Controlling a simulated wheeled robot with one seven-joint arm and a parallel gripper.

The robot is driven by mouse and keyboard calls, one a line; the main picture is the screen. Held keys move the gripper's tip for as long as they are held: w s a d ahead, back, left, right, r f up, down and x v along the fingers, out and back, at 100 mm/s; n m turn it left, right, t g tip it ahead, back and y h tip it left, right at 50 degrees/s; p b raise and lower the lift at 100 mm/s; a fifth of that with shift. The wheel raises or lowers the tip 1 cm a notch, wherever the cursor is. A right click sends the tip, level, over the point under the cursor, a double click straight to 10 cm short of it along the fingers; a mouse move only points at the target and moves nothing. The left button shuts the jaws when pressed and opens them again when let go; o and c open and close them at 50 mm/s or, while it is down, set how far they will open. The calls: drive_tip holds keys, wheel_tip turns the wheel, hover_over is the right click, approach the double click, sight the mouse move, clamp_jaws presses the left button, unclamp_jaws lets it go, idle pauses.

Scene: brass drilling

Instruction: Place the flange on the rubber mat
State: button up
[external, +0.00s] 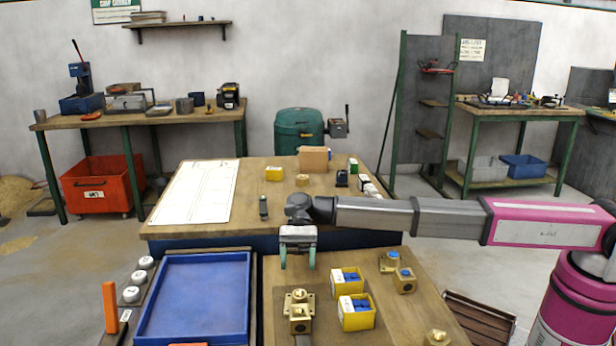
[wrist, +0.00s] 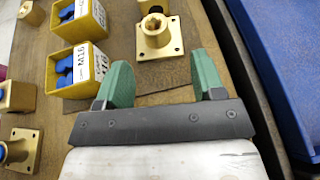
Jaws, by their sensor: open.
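A brass flange (wrist: 158,38) with a square, holed base plate and a round boss lies on the wooden bench top in the wrist view. It also shows in the external view (external: 299,297), with a brass block close in front. Another square-based brass flange (wrist: 22,151) is at the lower left of the wrist view. My gripper (external: 298,262) is open and empty, its green fingers pointing down above the bench. In the wrist view the fingers (wrist: 164,88) are short of the first flange, which lies roughly ahead of the gap between them. I cannot single out a rubber mat with certainty.
A blue tray (external: 247,300) stands left of the flange. Two yellow boxes (external: 347,280) (external: 356,312) with blue contents stand to its right. Brass blocks, one at the right (external: 405,281), share the bench. A farther table (external: 260,205) holds a white sheet and small items.

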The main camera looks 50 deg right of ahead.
drive_tip(key=shift+v, duration=2.05)
drive_tip(key=shift+r, duration=0.1)
